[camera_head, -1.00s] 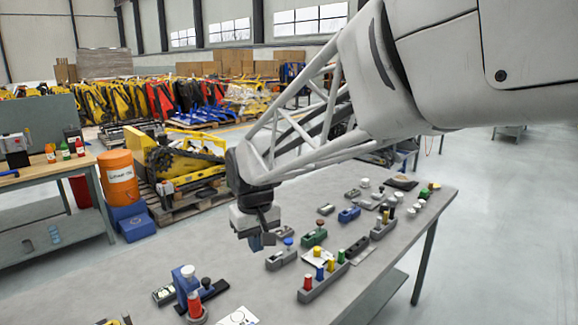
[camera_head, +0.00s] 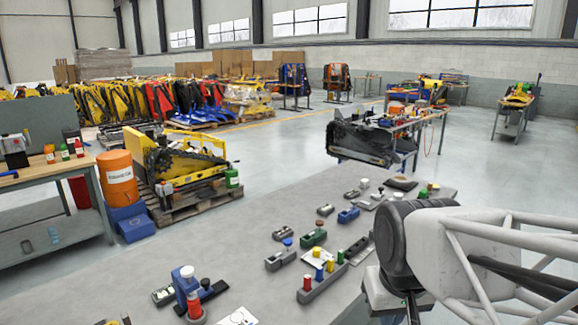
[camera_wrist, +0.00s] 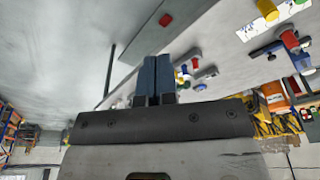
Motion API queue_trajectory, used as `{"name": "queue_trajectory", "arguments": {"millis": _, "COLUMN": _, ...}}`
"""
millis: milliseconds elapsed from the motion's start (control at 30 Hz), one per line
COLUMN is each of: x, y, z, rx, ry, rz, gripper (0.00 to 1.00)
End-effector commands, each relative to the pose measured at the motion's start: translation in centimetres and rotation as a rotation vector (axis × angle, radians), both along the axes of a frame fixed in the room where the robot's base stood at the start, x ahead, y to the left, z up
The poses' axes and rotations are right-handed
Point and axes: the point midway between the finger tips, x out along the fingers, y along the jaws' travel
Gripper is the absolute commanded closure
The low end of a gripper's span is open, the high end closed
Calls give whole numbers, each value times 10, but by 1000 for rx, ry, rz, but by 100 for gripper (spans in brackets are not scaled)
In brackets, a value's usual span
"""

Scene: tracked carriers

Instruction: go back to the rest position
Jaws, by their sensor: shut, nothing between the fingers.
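My gripper (camera_wrist: 156,78) is shut and empty, its two blue-grey fingers together in the middle of the wrist view. In the head view my gripper is at the lower right, beyond the table's right edge, with its fingertips hardly visible at the bottom border. My arm comes in from the right edge. The grey table (camera_head: 240,232) holds small carriers to the left of my gripper. Among them are a grey rack (camera_head: 323,285) with red, yellow, blue and green pegs, a green carrier (camera_head: 313,238) and a blue carrier (camera_head: 348,215).
A blue block (camera_head: 184,288) with a white top and a red cylinder (camera_head: 194,304) stand at the table's front left. An orange drum (camera_head: 118,178) and a yellow machine (camera_head: 180,158) on a pallet stand behind. Open floor (camera_head: 500,170) lies to the right.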

Motion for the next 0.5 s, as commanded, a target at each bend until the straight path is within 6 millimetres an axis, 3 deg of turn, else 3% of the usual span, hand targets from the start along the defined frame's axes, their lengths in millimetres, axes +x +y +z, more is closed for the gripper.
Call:
{"name": "queue_trajectory", "arguments": {"millis": 200, "x": -34, "y": -20, "z": -11, "rx": 3, "ry": -21, "rz": -69, "gripper": 100}}
{"name": "queue_trajectory", "arguments": {"millis": 500, "x": -43, "y": -25, "z": -15, "rx": 3, "ry": -26, "rz": -88, "gripper": 100}}
